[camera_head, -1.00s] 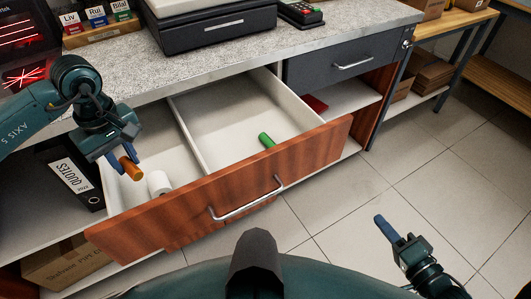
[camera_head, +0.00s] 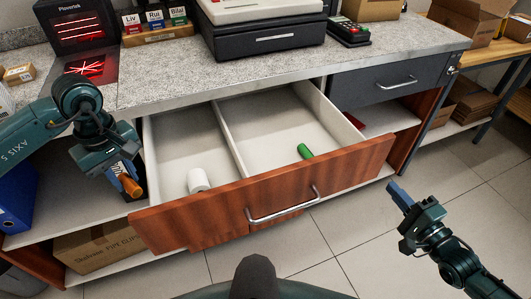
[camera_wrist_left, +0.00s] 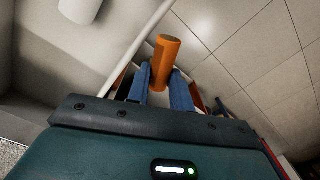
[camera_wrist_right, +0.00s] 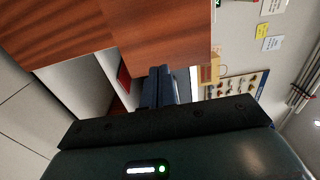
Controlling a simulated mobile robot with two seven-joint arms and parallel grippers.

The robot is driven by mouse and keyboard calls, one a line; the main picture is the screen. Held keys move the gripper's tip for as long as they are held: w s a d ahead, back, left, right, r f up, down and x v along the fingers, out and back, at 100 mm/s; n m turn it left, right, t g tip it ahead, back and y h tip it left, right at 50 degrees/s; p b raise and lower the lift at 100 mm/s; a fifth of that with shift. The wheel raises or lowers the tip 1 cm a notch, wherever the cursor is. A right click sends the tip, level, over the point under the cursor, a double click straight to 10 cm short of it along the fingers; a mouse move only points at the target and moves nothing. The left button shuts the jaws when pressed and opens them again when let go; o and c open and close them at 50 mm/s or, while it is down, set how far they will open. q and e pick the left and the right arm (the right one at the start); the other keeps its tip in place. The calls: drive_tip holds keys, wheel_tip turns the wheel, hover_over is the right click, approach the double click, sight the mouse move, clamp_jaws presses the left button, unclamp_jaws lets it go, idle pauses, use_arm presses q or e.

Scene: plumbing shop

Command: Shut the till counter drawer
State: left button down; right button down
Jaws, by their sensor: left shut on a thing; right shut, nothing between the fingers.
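The till counter drawer (camera_head: 350,171) stands open, with a red-brown wood front, a bar handle (camera_head: 284,206) and a white interior split by a divider. A white roll (camera_head: 198,180) lies in its left compartment and a green cylinder (camera_head: 305,151) in its right one. My left gripper (camera_head: 126,178) is shut on an orange cylinder (camera_head: 131,187), held beside the drawer's left side; the cylinder also shows in the left wrist view (camera_wrist_left: 165,60). My right gripper (camera_head: 397,193) is shut and empty, in front of the drawer's right end; the wood front shows close in the right wrist view (camera_wrist_right: 160,35).
A grey drawer (camera_head: 388,86) to the right is shut. A cardboard box (camera_head: 98,247) sits on the lower shelf. The tiled floor at right is clear.

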sight(373, 166)
use_arm(q)
drive_tip(key=shift+f, duration=0.25)
use_arm(e)
drive_tip(key=shift+x, duration=3)
